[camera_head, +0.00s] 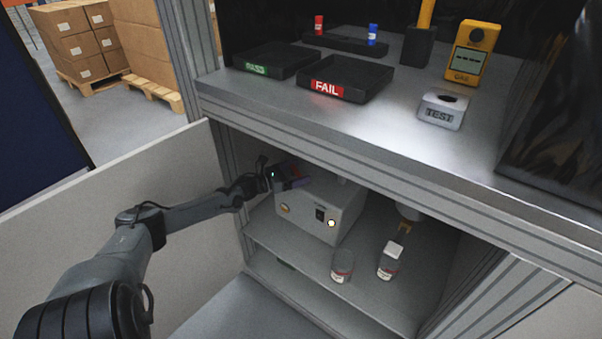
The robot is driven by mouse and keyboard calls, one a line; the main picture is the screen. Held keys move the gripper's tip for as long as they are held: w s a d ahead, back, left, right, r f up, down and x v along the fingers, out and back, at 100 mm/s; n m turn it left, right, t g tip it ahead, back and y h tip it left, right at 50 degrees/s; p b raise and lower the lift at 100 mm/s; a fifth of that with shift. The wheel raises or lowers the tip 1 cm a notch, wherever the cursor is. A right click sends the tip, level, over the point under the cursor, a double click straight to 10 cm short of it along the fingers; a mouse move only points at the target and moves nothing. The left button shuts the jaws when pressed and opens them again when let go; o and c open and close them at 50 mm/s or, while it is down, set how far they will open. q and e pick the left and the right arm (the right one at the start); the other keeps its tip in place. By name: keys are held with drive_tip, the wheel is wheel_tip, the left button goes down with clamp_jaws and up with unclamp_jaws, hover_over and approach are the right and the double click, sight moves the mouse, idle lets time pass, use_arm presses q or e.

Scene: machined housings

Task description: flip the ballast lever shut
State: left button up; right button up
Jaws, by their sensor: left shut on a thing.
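A grey box-shaped unit, which I take to be the ballast (320,207), stands on the shelf inside the open cabinet. Its front has a dark switch, an amber spot and a pale lit round knob. My left gripper (297,178) reaches in from the left and is shut at the unit's upper left edge. A small reddish-purple part shows at the fingers, and I take it to be the ballast lever. The fingers hide most of it, so its angle cannot be told. My right gripper is out of view.
Two small labelled jars (342,267) (389,262) stand on the shelf right of the unit. The bench top (290,118) overhangs the opening and carries a PASS tray (277,60), a FAIL tray (345,78) and a yellow tester (472,52). The open cabinet door (110,215) lies at left.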

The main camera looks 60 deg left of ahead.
sight(297, 171)
use_arm(q)
drive_tip(key=o, duration=1.2)
drive_tip(key=shift+r+p, duration=0.4)
drive_tip(key=shift+r, duration=0.1)
wheel_tip(297, 171, up, 4)
drive_tip(key=p, duration=0.3)
drive_tip(key=w+d+r+p, duration=0.4)
drive_tip(key=d+r+p, duration=0.1)
drive_tip(key=d, duration=0.5)
drive_tip(key=shift+w+d+r, duration=0.15)
drive_tip(key=shift+d+r, duration=0.25)
drive_tip(key=shift+r, duration=0.1)
drive_tip(key=shift+c, duration=0.3)
